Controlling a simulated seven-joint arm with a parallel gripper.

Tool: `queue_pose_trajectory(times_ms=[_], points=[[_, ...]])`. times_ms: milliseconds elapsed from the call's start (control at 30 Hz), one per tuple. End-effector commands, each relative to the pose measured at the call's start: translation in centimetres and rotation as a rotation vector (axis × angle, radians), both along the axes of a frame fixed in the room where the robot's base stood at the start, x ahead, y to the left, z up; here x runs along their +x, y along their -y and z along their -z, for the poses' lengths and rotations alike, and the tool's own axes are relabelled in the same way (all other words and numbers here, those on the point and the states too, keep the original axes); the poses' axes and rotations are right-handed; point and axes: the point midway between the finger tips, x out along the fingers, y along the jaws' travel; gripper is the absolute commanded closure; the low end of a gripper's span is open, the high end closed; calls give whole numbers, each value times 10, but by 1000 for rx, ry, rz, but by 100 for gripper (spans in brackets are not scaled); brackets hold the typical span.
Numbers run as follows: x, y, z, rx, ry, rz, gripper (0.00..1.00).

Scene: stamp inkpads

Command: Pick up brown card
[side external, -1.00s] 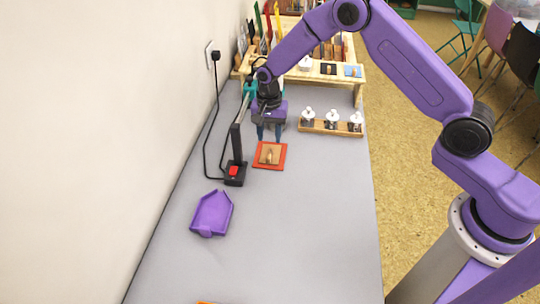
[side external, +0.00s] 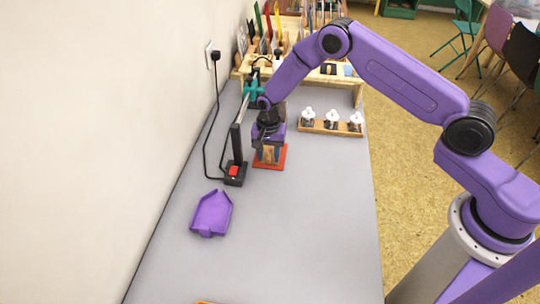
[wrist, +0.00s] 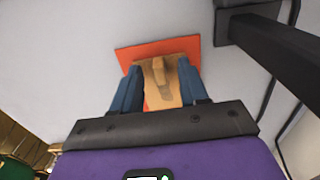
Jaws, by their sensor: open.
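A brown card (wrist: 165,92) with a raised tan grip on top lies on an orange-red square pad (wrist: 128,54). The pad also shows in the side view (side external: 270,166) on the grey table. My gripper (wrist: 159,68) is open, with one blue finger on each side of the card. In the side view my gripper (side external: 268,159) points down over the pad and hides much of the card. I cannot tell whether the fingers touch the card.
A black stand (side external: 235,173) with a red button is close to the left of my gripper. A purple tray (side external: 211,215) lies nearer the camera. A wooden rack (side external: 345,131) of white-topped bottles stands to the right.

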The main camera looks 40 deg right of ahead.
Motion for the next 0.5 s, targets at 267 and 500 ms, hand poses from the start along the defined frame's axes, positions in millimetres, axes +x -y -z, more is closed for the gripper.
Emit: queue_pose_trajectory(times_ms=[267, 500], points=[[0, 0, 0, -1, -1, 0, 100], [0, 0, -1, -1, -1, 0, 100]])
